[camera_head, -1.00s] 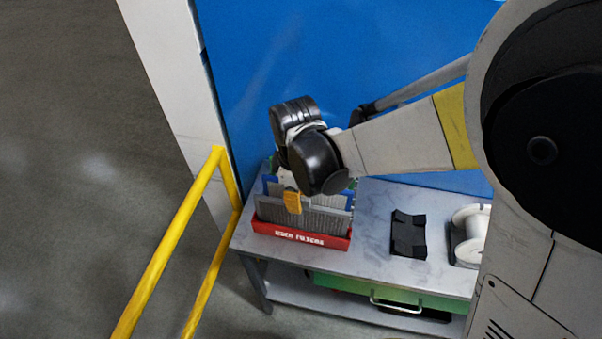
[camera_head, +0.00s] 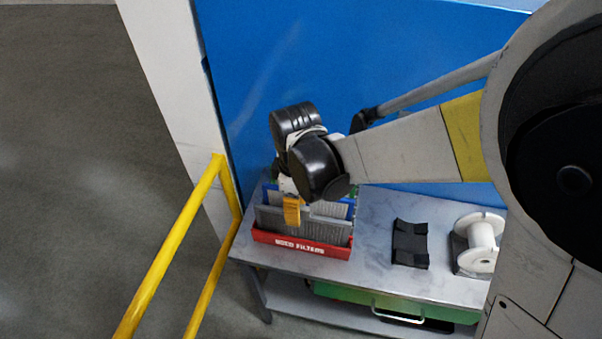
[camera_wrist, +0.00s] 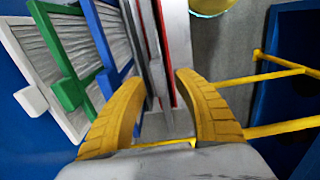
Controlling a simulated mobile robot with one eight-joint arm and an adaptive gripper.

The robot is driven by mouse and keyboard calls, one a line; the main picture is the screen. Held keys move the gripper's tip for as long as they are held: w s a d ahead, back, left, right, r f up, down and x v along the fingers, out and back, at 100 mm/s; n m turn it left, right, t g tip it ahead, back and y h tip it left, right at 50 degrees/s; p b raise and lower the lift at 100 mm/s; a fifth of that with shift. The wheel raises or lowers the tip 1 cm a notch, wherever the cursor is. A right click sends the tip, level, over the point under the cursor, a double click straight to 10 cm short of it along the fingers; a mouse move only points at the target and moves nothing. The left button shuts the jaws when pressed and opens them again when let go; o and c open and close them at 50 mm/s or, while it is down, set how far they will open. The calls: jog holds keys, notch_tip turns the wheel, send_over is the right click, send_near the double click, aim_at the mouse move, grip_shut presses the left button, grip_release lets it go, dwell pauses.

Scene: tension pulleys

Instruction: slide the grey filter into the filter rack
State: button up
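The grey filter (camera_head: 327,230) stands at the front of a red box (camera_head: 300,246) lettered as a used-filters box, on a table. My gripper (camera_head: 292,212) is over the left part of that filter, with one yellow finger showing in front of it. In the wrist view the two yellow fingers of my gripper (camera_wrist: 163,82) are apart. The grey filter (camera_wrist: 150,45) shows edge-on beyond the gap between them. I see no clear grip on it, and its handle is not clearly visible. The filter rack cannot be made out.
A blue filter (camera_wrist: 105,35), a green filter (camera_wrist: 60,80) and a white filter (camera_wrist: 35,55) stand behind the grey one. A black holder (camera_head: 410,243) and a white spool (camera_head: 482,237) are on the table (camera_head: 375,215). A yellow rail (camera_head: 180,240) runs at left.

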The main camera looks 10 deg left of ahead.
notch_tip(320, 180, up, 11)
jog(key=shift+s+f, duration=0.1)
dwell(0.3)
jog(key=s+d+f+m+t+b, duration=0.1)
jog(key=d+f+m+t+b, duration=0.1)
jog(key=d+m, duration=0.3)
jog(key=s+d+f+m+t+b, duration=0.2)
jog(key=d+m+b, duration=0.3)
jog(key=d, duration=0.7)
jog(key=s+d+f+m+t+b, duration=0.2)
jog(key=d+m+t+b, duration=0.1)
jog(key=d+m, duration=0.4)
jog(key=d, duration=0.2)
jog(key=shift+s+d+f, duration=0.15)
jog(key=shift+s+d, duration=0.1)
jog(key=shift+d, duration=0.05)
